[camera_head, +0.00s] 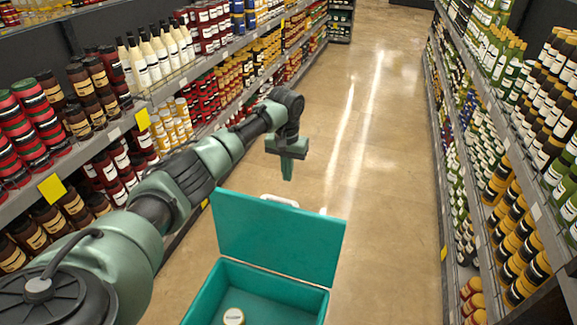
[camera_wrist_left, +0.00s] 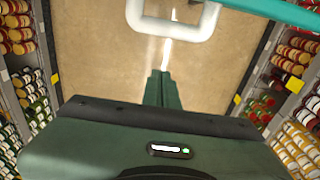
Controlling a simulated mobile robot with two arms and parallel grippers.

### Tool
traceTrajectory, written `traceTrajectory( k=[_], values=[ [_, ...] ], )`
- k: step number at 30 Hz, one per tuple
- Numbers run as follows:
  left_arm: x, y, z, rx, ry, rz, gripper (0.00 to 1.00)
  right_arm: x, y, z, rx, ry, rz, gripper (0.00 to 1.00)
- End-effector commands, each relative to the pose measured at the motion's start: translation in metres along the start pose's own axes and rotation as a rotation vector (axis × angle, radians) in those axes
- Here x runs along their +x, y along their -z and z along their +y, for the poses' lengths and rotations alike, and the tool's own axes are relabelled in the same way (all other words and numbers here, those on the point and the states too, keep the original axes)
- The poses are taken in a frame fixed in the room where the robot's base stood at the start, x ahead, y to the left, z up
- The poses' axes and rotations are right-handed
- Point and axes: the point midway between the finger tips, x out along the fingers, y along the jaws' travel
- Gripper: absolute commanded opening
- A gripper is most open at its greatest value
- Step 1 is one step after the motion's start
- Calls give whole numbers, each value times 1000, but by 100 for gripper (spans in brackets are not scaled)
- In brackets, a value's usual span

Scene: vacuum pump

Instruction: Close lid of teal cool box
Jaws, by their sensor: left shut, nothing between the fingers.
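The teal cool box (camera_head: 204,303) stands open at the bottom of the head view. Its lid (camera_head: 280,240) is raised upright at the far side. A white handle (camera_head: 280,200) shows just behind the lid's top edge; it also shows in the left wrist view (camera_wrist_left: 172,30), beside a strip of teal edge (camera_wrist_left: 270,12). A round jar with a pale lid (camera_head: 233,316) is inside the box. My left gripper (camera_head: 287,176) is shut and empty, pointing down beyond and above the lid, apart from it as far as I can see. My right gripper is not in view.
Shelves packed with jars and bottles line the aisle on the left (camera_head: 150,100) and the right (camera_head: 490,130). The floor (camera_head: 375,150) between them is clear beyond the box.

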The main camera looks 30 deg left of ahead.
Motion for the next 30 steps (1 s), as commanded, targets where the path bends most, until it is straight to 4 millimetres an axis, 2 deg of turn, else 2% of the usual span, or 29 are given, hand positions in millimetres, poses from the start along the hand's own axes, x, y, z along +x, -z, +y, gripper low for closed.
traceTrajectory(
  k=[3,9,19,30],
  values=[
    [23,-1,1,0,1,-4,0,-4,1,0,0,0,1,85],
    [56,-1,1,0,0,-3,0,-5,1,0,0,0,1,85],
    [45,-28,-1,2,2,0,0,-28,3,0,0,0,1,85],
    [44,-38,0,1,0,0,0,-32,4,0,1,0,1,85]
  ],
)
